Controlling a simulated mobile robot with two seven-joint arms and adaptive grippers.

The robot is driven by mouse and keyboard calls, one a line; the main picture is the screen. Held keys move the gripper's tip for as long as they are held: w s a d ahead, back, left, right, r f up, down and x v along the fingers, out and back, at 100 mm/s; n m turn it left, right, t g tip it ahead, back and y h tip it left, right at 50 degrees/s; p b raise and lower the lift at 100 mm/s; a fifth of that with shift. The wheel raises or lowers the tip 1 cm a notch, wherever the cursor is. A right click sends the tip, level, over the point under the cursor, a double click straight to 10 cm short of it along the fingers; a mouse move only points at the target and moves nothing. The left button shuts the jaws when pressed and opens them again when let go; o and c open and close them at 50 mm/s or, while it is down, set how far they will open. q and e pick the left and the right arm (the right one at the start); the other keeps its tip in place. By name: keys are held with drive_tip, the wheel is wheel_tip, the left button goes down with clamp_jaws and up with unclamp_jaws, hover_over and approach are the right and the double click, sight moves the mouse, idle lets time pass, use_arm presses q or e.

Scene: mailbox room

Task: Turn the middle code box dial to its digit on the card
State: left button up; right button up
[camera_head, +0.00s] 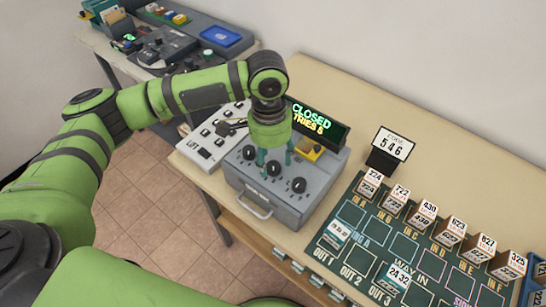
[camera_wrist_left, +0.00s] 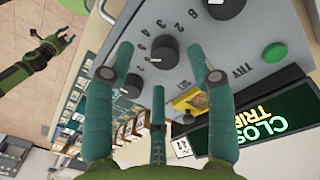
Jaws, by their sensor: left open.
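The grey code box (camera_head: 235,178) has three black dials in a row on its sloped face. The middle dial (camera_head: 274,169) also shows in the left wrist view (camera_wrist_left: 165,51), with a white pointer mark; I cannot read its digit. My left gripper (camera_head: 275,160) is open, its teal fingers pointing down at the box. In the left wrist view its fingertips (camera_wrist_left: 165,60) stand on either side of the middle dial; I cannot tell whether they touch it. The card (camera_head: 391,145) reads 546. The display (camera_head: 316,123) reads CLOSED, TRIES 5. My right gripper (camera_wrist_left: 48,45) looks open, away from the box.
A green button (camera_wrist_left: 275,52) marked TRY sits near an end dial (camera_wrist_left: 224,6). A white panel (camera_head: 208,140) lies left of the box. A dark green board (camera_head: 340,262) with several numbered blocks lies to the right. A handle (camera_head: 254,208) is on the box front.

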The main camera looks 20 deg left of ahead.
sight(273, 168)
use_arm(q)
drive_tip(key=shift+w+f, duration=0.2)
drive_tip(key=shift+f, duration=0.35)
drive_tip(key=shift+w+f, duration=0.15)
drive_tip(key=shift+f, duration=0.6)
drive_tip(key=shift+s, duration=0.1)
use_arm(e)
drive_tip(key=w, duration=0.5)
use_arm(q)
drive_tip(key=shift+d, duration=0.1)
drive_tip(key=c, duration=0.7)
clamp_jaws()
drive_tip(key=m+p, duration=0.1)
drive_tip(key=p, duration=0.1)
drive_tip(key=shift+r+m+p, duration=0.2)
drive_tip(key=shift+m+p, duration=0.1)
drive_tip(key=shift+m, duration=0.1)
drive_tip(key=shift+m+p, duration=0.65)
drive_tip(key=shift+m, duration=0.05)
drive_tip(key=shift+m+p, duration=0.8)
drive_tip(key=shift+m, duration=0.3)
drive_tip(key=shift+f+m+p, duration=0.15)
drive_tip(key=shift+m+p, duration=0.45)
drive_tip(key=shift+m, duration=0.6)
use_arm(e)
wheel_tip(273, 168, up, 7)
drive_tip(key=s, duration=0.2)
use_arm(q)
drive_tip(key=shift+y, duration=0.3)
